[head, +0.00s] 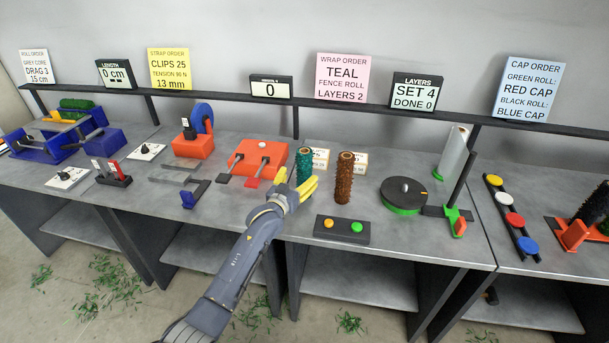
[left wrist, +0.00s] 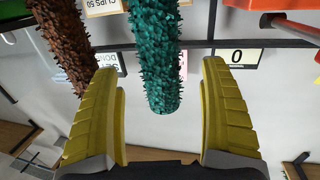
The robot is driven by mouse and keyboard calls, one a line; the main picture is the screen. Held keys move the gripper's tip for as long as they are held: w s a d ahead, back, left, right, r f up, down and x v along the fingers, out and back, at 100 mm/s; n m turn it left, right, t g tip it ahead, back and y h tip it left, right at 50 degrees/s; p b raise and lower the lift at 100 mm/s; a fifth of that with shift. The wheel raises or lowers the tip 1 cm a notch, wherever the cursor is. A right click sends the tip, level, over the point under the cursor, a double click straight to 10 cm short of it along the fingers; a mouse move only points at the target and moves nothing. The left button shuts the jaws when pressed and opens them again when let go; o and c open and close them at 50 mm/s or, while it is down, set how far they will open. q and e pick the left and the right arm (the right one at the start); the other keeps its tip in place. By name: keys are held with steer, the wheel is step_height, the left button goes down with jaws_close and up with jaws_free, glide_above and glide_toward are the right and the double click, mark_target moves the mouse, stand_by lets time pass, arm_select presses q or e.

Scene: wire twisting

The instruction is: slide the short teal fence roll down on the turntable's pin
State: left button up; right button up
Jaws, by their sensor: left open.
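The short teal fence roll (head: 304,164) stands upright on the bench, just behind my left gripper. My left gripper (head: 296,184) is open, with its yellow fingers near the roll. In the left wrist view the teal roll (left wrist: 155,55) shows between and beyond the two open fingers (left wrist: 165,110), not clasped. The turntable (head: 404,194) is a black disc on a green base, further right on the bench. Its small pin (head: 405,187) stands up near the middle, and no roll is on it. My right gripper is not in view.
A brown roll (head: 345,178) stands close to the right of the teal one; it also shows in the left wrist view (left wrist: 75,45). A button box (head: 342,229) lies at the bench's front. A red-orange device (head: 262,156) stands to the left. A grey roll on a stand (head: 453,153) rises behind the turntable.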

mark_target(301, 174)
arm_select(q)
steer(key=shift+x, duration=2.6)
steer(key=c, duration=1.4)
steer(key=shift+o, duration=0.2)
steer(key=shift+r, duration=0.1)
